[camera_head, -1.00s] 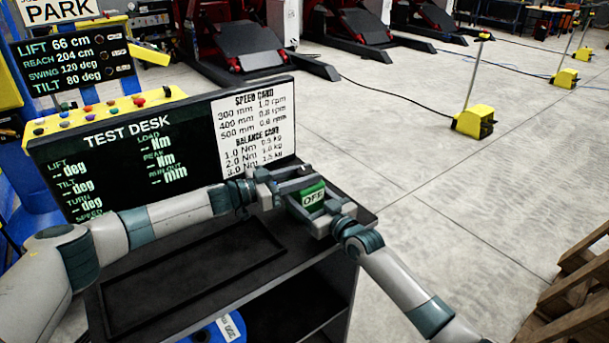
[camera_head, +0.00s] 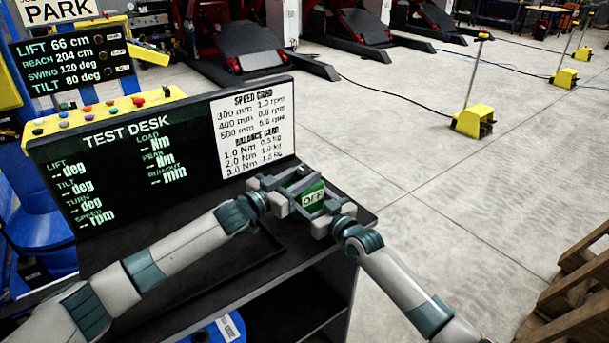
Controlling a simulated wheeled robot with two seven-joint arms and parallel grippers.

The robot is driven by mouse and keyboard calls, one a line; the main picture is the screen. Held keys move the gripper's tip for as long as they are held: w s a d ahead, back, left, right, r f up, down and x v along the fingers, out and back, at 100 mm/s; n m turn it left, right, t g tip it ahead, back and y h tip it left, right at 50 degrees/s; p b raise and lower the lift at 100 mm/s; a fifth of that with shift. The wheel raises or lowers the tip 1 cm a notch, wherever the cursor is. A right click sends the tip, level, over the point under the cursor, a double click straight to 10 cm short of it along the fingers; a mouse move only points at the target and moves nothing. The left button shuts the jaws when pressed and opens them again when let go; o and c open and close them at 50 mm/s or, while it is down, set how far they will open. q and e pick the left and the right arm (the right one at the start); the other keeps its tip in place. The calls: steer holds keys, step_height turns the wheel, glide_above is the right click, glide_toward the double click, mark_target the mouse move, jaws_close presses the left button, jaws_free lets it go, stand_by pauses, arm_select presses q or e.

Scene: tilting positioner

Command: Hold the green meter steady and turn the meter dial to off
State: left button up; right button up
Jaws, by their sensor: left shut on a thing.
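The small green meter (camera_head: 314,197) is at the right end of the dark desk top, and its white label reads OFF. My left gripper (camera_head: 297,190) reaches it from the left and is shut on the meter, with its grey fingers at the meter's left and far side. Which part of the meter the fingers press on is hard to see. My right gripper (camera_head: 333,217) is close against the meter's near right side. Its jaw gap is too small and covered to tell. The meter dial cannot be made out among the fingers.
The black test desk board (camera_head: 130,155) stands along the back of the desk, with a white speed and balance card (camera_head: 252,125). A shallow dark tray (camera_head: 180,265) lies left of the grippers, partly under my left arm. Grey floor (camera_head: 440,220) is open at the right.

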steer(key=shift+a, duration=0.1)
arm_select(q)
steer(key=o, duration=1)
steer(key=shift+o, duration=0.2)
steer(key=shift+a, duration=0.15)
steer(key=shift+s+a, duration=0.4)
steer(key=shift+s, duration=0.05)
steer(key=v, duration=1)
steer(key=shift+s+a, duration=0.2)
steer(key=shift+s, duration=0.05)
arm_select(e)
steer(key=o, duration=1.4)
